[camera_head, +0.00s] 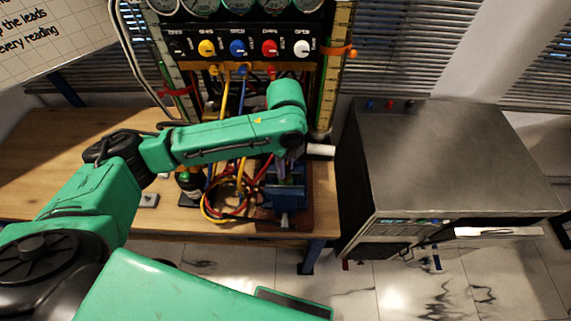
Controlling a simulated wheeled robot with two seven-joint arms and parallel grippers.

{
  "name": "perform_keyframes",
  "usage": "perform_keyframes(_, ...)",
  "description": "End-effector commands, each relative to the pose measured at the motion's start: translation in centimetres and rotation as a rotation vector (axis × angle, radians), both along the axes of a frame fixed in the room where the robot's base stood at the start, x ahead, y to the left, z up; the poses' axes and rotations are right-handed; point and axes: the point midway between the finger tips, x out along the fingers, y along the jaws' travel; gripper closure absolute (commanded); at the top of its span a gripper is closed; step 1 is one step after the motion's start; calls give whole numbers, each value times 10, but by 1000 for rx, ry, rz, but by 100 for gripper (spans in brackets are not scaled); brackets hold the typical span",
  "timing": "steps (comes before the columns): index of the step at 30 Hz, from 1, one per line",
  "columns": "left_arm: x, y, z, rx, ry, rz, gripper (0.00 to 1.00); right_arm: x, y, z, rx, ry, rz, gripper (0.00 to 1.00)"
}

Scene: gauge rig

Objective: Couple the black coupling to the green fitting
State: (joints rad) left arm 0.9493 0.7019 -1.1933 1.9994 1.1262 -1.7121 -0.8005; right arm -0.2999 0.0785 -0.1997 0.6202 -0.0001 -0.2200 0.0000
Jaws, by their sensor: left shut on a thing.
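My left arm reaches in from the left over the wooden bench. My left gripper (287,168) points down at the arm's end, above a blue vise (285,200) near the bench's front right. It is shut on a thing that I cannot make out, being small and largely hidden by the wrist. I cannot pick out the black coupling or the green fitting with certainty; the forearm and wrist cover much of the area around the vise. My right gripper is not in view.
Yellow, red and blue hoses (212,208) loop beside the vise. A small dark bottle with a green band (189,184) stands left of them. A gauge panel with coloured knobs (238,47) rises behind. A grey metal cabinet (455,160) stands right. The bench's left part is mostly clear.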

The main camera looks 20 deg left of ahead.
Motion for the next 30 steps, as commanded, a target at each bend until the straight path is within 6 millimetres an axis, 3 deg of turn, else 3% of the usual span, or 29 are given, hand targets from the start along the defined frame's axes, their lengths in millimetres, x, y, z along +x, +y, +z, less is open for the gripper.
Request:
perform_keyframes(24, -1, 0, -1, 1, 3, -1, 100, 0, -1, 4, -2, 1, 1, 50)
perform_keyframes(25, -1, 0, -1, 1, 3, -1, 60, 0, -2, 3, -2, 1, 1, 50)
perform_keyframes(26, -1, 0, -1, 1, 3, -1, 51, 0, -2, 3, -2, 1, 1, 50)
perform_keyframes(30, 0, 0, -1, 1, 2, -1, 51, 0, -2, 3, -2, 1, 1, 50)
